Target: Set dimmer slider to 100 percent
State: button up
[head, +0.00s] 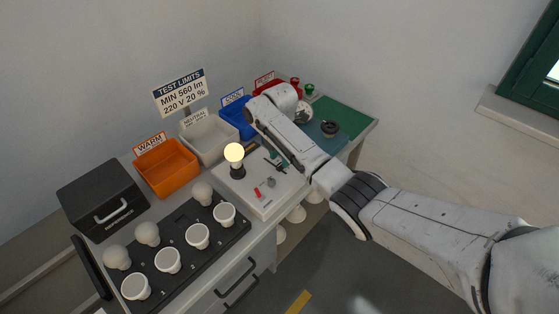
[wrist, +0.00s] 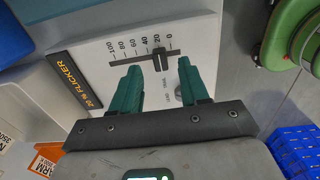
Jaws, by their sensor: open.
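The dimmer slider is a black knob (wrist: 161,58) on a dark slot (wrist: 135,58) in the white test panel (wrist: 195,30). The knob sits close to the 20 mark; the scale runs from 100 at the left to 0 at the right in the wrist view. My gripper (wrist: 160,80) is open, with its green fingers on either side of the knob's line and no visible contact. In the head view my gripper (head: 275,160) is over the white test box (head: 262,204), and the slider there is too small to read. A lit bulb (head: 234,153) stands in the box's socket.
Orange (head: 167,168), white (head: 208,140) and blue bins stand behind. A sign (head: 180,93) reads "MIN 560 lm, 220 V 20 %". A green mat (head: 345,117) lies at the far right.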

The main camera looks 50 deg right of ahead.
aim_at(280, 167)
jog(key=shift+f, duration=1.4)
grip_shut()
